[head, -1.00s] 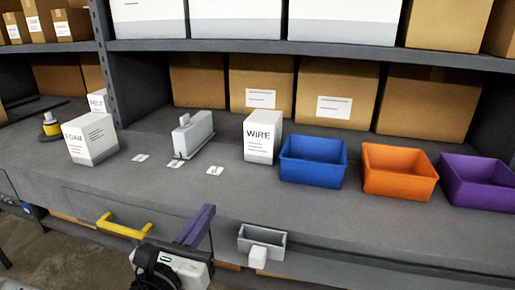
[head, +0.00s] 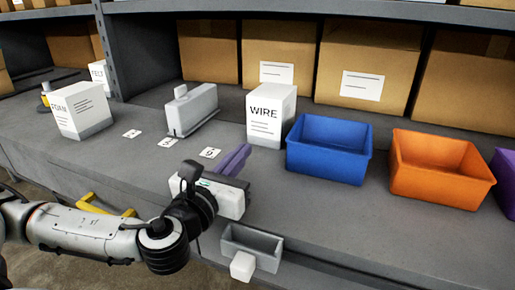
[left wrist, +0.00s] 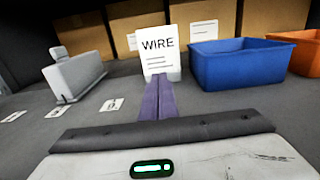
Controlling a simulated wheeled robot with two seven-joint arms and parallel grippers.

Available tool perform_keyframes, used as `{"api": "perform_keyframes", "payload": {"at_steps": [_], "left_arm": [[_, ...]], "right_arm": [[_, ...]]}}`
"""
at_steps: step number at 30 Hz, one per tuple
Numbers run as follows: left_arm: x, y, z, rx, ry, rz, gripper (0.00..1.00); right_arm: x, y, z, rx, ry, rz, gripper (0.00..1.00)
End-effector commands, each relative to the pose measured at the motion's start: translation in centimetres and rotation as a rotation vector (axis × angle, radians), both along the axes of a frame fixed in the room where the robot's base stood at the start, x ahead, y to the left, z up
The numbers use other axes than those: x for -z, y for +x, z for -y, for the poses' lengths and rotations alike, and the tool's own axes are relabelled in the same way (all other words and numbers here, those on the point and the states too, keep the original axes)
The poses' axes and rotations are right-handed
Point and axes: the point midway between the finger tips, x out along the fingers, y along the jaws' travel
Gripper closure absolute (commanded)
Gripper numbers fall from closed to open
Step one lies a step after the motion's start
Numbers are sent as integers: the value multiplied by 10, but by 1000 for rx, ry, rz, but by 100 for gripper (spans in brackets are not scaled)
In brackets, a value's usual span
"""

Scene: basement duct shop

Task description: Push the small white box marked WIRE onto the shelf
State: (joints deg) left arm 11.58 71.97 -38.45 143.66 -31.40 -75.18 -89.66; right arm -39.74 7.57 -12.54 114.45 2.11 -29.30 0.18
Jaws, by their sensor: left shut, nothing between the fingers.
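The small white box marked WIRE (head: 271,116) stands upright on the grey shelf (head: 330,215), just left of the blue bin. It also shows in the left wrist view (left wrist: 159,48), straight ahead of the fingers. My left gripper (head: 240,153) is shut and empty, its purple fingers pointing at the lower front of the box. In the left wrist view the closed fingertips (left wrist: 158,80) overlap the bottom of the box; I cannot tell whether they touch it. My right gripper is not in view.
A blue bin (head: 329,148) and an orange bin (head: 440,168) stand right of the box. A grey-white device (head: 190,110) and a white FOAM box (head: 80,110) stand to the left. Brown cartons (head: 280,50) line the back. Small numbered cards lie in front.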

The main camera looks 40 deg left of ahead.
Motion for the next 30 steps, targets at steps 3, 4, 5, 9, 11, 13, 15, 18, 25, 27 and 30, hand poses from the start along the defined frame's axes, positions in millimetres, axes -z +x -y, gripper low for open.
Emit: {"api": "perform_keyframes", "payload": {"at_steps": [3, 4, 5, 9, 11, 13, 15, 18, 25, 27, 30], "left_arm": [[2, 25, -7, -3, -1, 8, 100], [0, 31, -8, -3, -2, 7, 100], [-2, 37, -10, -3, -2, 4, 100], [-2, 62, -15, -2, -1, 2, 100], [-2, 71, -17, -2, -2, 3, 100], [-1, 78, -19, -1, -1, 1, 100], [-1, 83, -20, 0, 0, 1, 100], [0, 87, -21, 1, -1, -1, 100], [0, 88, -21, 1, 0, -1, 100], [0, 88, -21, 1, 0, -1, 100], [-1, 91, -20, 3, -2, 0, 100]], "right_arm": [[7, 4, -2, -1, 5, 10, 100], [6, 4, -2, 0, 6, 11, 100], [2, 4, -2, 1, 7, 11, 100], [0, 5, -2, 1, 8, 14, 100], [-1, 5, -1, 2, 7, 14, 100], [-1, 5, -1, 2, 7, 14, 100], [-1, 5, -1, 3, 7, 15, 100], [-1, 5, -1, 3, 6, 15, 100], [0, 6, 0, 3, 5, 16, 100], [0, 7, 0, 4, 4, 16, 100], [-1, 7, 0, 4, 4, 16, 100]]}}
